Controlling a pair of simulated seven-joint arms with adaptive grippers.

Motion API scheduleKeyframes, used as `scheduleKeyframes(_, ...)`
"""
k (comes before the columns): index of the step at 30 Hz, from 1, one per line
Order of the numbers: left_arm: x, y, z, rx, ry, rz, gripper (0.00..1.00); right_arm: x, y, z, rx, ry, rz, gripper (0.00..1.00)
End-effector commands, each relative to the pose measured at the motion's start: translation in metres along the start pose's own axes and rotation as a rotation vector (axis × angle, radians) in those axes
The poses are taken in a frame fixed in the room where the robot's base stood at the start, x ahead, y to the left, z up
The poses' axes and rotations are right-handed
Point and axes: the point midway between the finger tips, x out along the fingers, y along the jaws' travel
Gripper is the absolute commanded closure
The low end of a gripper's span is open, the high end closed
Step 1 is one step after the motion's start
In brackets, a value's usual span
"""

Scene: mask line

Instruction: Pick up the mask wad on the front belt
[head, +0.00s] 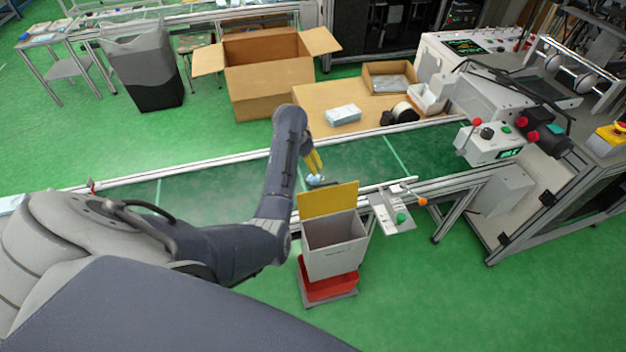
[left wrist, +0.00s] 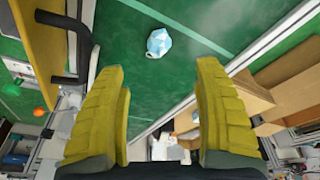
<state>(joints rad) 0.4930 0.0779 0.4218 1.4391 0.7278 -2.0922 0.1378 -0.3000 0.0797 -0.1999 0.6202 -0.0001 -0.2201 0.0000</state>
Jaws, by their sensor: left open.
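The mask wad (head: 316,180) is a small light-blue and white crumpled lump on the green front belt (head: 225,178), near its front edge. In the left wrist view the mask wad (left wrist: 158,43) lies ahead of the fingertips, a little left of the middle between them. My left gripper (head: 314,163) has yellow fingers and points down just above the wad. In the left wrist view the left gripper (left wrist: 162,85) is open, with nothing between its fingers. My right gripper is not in view.
A grey bin with a yellow panel (head: 328,200) stands at the belt's front edge, close to my left gripper. Behind the belt are an open cardboard box (head: 268,85), a blue-white stack (head: 343,115) and a black roll (head: 403,113). A machine stands at right.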

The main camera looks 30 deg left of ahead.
Motion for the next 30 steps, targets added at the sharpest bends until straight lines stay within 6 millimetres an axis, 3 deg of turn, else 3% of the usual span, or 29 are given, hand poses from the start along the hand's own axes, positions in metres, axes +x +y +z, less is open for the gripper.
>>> scheduleKeyframes(6,0.039,0.0,0.0,0.0,-0.003,0.0,0.31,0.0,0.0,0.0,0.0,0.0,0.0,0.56)
scheduleKeyframes(12,0.065,0.0,0.0,0.0,-0.001,0.0,0.31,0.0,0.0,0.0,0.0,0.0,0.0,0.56)
scheduleKeyframes(23,0.082,0.0,0.0,0.0,0.0,-0.001,0.31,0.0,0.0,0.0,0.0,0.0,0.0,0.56)
scheduleKeyframes(30,0.107,0.002,-0.001,0.001,-0.002,0.0,0.31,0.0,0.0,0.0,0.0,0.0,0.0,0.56)
